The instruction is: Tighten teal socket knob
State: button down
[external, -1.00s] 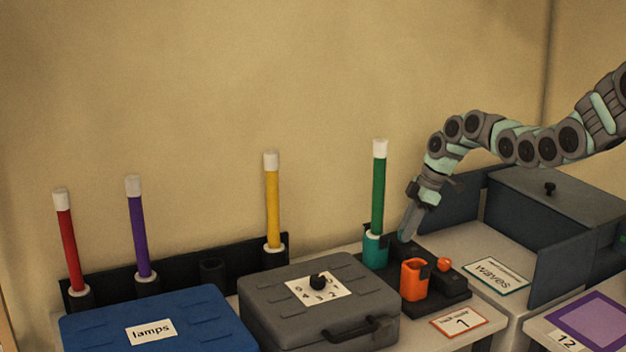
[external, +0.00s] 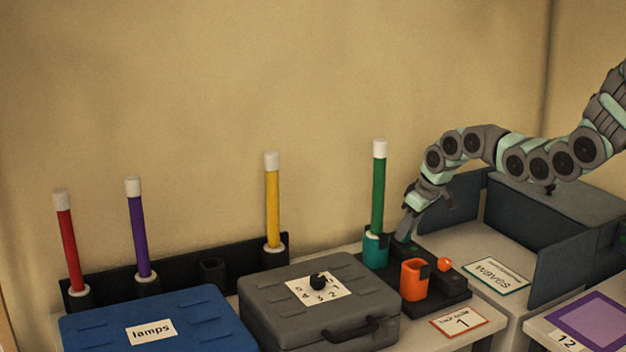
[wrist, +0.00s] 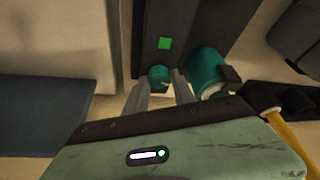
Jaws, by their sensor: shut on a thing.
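The teal socket (external: 376,250) stands on a black base and holds an upright green tube (external: 378,190) with a white cap. The socket also shows in the wrist view (wrist: 207,70), right of my fingers. The small teal knob (wrist: 158,75) sits on the dark base between my two fingertips. My gripper (wrist: 159,88) is shut on this knob. In the external view my gripper (external: 405,232) points down just right of the teal socket, and the knob is hidden there. A green square light (wrist: 164,43) glows on the base beyond the knob.
An orange socket (external: 414,280) and a small orange knob (external: 445,264) stand in front on the black base (external: 440,295). A grey case (external: 350,275) is to the left. A grey-walled bin with a "waves" label (external: 497,275) is to the right.

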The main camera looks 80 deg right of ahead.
jog(key=shift+m, duration=0.3)
jog(key=shift+f, duration=0.1)
jog(key=c, duration=1.1)
grip_release()
jog(key=shift+r, duration=0.2)
jog(key=shift+b+v, duration=1)
jog(key=shift+v, duration=4.25)
jog(key=shift+a, duration=0.15)
